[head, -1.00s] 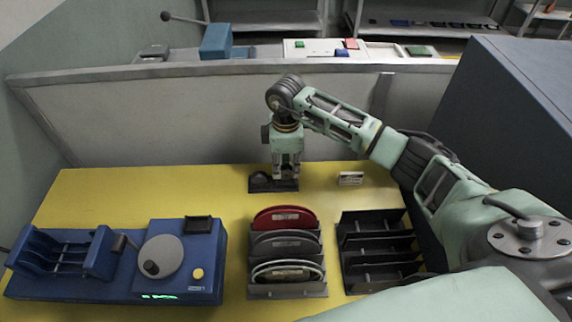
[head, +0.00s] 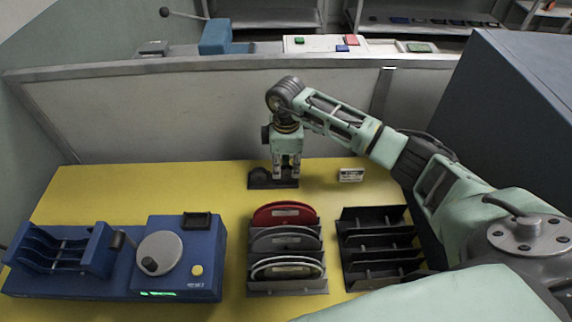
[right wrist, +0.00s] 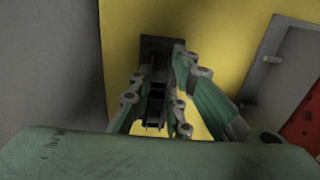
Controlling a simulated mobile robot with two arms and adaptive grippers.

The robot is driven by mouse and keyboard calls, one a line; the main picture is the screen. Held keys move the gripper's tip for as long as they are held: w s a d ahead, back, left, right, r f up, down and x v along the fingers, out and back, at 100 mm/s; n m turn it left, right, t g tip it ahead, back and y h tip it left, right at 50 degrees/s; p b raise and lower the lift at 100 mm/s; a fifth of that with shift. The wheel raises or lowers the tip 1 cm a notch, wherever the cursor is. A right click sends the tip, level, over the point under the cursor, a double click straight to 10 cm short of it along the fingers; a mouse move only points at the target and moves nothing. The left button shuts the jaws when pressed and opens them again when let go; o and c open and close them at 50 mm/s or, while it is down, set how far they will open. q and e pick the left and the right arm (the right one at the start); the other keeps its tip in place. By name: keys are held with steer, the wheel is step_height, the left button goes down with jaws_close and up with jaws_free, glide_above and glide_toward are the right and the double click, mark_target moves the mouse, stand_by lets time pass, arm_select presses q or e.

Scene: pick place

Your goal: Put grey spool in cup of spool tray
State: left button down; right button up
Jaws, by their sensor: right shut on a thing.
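The small dark spool tray (head: 259,181) lies on the far part of the yellow table, and its dark end also shows in the right wrist view (right wrist: 157,46). My right gripper (head: 286,175) points down at the tray's right half, with its fingertips at tray level. In the right wrist view the fingers (right wrist: 160,80) stand on both sides of the dark tray area. The gripper is shut on the grey spool, which is mostly hidden by the fingers and hard to tell from the dark tray. I cannot tell whether the spool sits in a cup. My left gripper is out of view.
A blue machine (head: 183,281) is at front left. A small white label (head: 351,175) stands right of the tray. A grey partition (head: 150,120) rises behind the table.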

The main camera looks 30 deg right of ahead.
steer(key=shift+f, duration=0.1)
steer(key=o, duration=0.9)
steer(key=o, duration=0.3)
steer(key=shift+o, duration=0.2)
steer(key=shift+r+p, duration=3.25)
steer(key=shift+r, duration=0.75)
